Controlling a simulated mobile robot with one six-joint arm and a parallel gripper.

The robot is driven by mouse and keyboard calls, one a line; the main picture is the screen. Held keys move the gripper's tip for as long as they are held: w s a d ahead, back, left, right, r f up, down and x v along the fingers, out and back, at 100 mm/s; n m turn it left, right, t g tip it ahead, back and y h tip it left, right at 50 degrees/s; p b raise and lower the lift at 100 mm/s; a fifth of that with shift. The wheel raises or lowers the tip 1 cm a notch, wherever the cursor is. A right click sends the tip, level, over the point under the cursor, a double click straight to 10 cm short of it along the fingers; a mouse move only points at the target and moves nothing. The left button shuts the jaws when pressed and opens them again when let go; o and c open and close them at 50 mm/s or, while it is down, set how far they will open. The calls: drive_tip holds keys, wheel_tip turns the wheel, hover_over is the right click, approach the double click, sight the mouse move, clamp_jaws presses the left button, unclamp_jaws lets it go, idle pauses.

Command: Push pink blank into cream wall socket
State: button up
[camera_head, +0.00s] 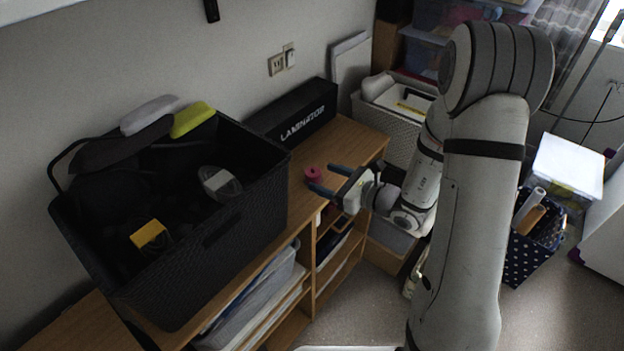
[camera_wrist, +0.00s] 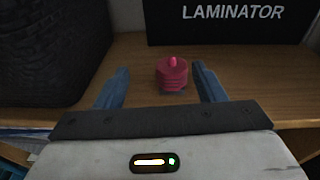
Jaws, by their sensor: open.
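The pink blank (camera_head: 313,174) stands on the wooden shelf top, in front of the laminator box. In the wrist view the pink blank (camera_wrist: 172,73) is a ridged round piece with a small knob on top, upright. My gripper (camera_head: 321,178) is open, its two blue fingers reaching towards the blank. In the wrist view the fingers of my gripper (camera_wrist: 160,82) are to either side of the blank, with a gap on each side. The cream wall socket (camera_head: 276,65) is on the wall above the laminator box, with a plug or switch beside it.
A black laminator box (camera_head: 306,112) lies against the wall behind the blank. A large black basket (camera_head: 170,270) stands on the shelf top at left. A pale woven basket (camera_head: 385,118) stands at right. Bare wooden top (camera_head: 352,142) shows right of the blank.

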sight(307, 169)
drive_tip(key=shift+w+d+f+m+t, duration=0.2)
drive_tip(key=shift+w+f+m+t, duration=0.1)
drive_tip(key=shift+w+f+m, duration=0.15)
drive_tip(key=shift+w+a, duration=0.2)
drive_tip(key=shift+w, duration=0.05)
drive_tip(key=x, duration=0.7)
drive_tip(key=shift+w+d+f+p, duration=0.2)
drive_tip(key=shift+f+p, duration=0.1)
drive_tip(key=shift+p, duration=0.1)
drive_tip(key=shift+s, duration=0.1)
drive_tip(key=shift+c, duration=0.2)
drive_tip(key=c, duration=1)
drive_tip(key=shift+r, duration=0.1)
wheel_tip(307, 169, up, 10)
drive_tip(key=shift+f, duration=0.1)
